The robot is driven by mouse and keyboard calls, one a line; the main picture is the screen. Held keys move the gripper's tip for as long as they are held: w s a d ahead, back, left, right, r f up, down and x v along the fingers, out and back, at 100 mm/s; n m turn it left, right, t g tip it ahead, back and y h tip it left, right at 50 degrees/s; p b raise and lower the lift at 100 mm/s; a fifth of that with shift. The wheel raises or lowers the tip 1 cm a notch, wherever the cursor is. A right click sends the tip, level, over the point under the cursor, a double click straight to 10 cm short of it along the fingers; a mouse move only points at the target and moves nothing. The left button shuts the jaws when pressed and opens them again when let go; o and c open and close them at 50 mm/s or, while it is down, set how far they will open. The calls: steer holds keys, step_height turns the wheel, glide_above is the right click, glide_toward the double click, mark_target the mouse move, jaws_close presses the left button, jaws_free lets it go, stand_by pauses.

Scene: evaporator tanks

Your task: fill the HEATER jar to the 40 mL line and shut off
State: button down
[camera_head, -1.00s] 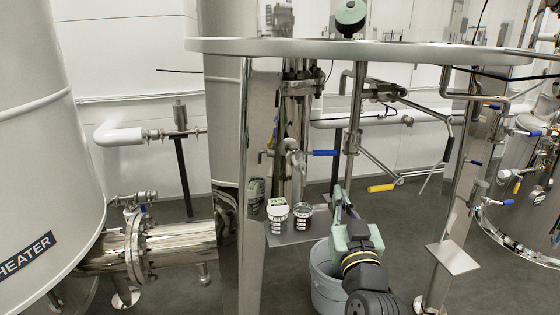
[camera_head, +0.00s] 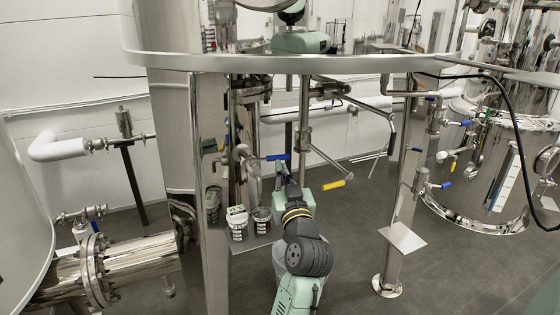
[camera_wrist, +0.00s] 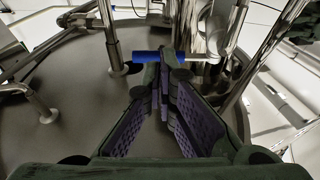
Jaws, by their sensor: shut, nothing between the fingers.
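Two small jars with printed labels stand side by side on a small metal shelf (camera_head: 247,242) in the head view: a whitish left jar (camera_head: 237,222) and a darker right jar (camera_head: 262,220). The print is too small to tell which is the HEATER jar, and the fill levels cannot be read. A blue valve handle (camera_head: 278,157) sticks out above and right of the jars. My gripper (camera_head: 281,172) is at this handle. In the wrist view, the fingertips (camera_wrist: 165,60) are together in front of the blue handle (camera_wrist: 147,56); contact cannot be told.
A yellow-handled lever (camera_head: 332,185) hangs to the right. A steel leg (camera_head: 402,200) with a small plate (camera_head: 402,238) stands right of my arm. A round platform rim (camera_head: 300,63) runs overhead. Another tank (camera_head: 480,180) is at far right. Grey floor is open between.

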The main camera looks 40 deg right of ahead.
mark_target(271, 158)
steer(key=shift+x, duration=1.15)
